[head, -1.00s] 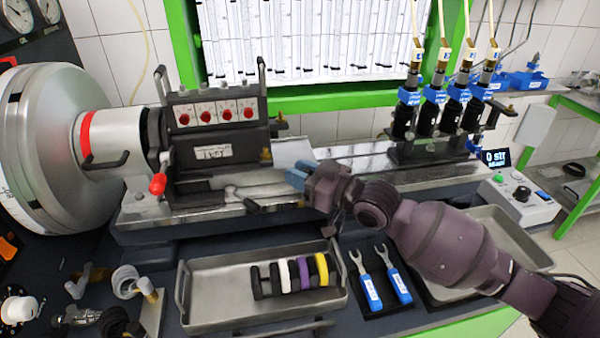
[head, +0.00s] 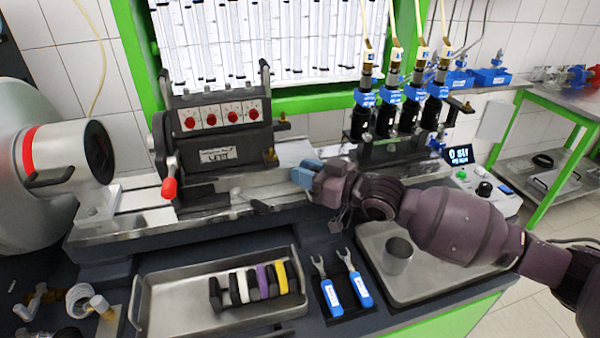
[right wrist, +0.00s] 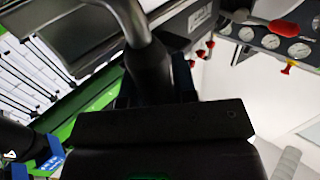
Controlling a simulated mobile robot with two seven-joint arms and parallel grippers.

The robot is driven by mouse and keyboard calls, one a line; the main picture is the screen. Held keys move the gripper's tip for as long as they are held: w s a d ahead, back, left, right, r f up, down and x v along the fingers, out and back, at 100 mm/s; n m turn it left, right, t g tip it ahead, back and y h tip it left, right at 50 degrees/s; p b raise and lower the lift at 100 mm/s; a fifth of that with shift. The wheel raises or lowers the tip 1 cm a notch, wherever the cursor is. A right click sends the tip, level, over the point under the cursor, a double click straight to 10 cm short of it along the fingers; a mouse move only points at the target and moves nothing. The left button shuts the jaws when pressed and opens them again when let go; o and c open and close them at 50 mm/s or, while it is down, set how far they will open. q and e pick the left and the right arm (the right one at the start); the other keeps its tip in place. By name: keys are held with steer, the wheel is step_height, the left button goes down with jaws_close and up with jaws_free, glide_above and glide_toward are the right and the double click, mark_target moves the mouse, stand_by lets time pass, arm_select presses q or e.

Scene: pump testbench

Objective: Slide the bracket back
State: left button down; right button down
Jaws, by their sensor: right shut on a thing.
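The bracket (head: 222,140) is the dark block with several red knobs and two upright handles, standing on the metal rail (head: 120,228) in the head view. A clear gap separates it from the flywheel hub (head: 60,160) at the left. My right gripper (head: 300,177) is at the bracket's right side, low over the rail, with its light blue fingers shut on part of the bracket. The exact grip point is hidden. In the right wrist view a grey bent bar (right wrist: 135,22) fills the upper middle, and the fingertips are not clear. My left gripper is not in view.

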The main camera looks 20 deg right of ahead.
steer(key=c, duration=0.9)
jaws_free()
steer(key=shift+a, duration=0.15)
steer(key=v, duration=1)
steer(key=shift+s+d, duration=0.25)
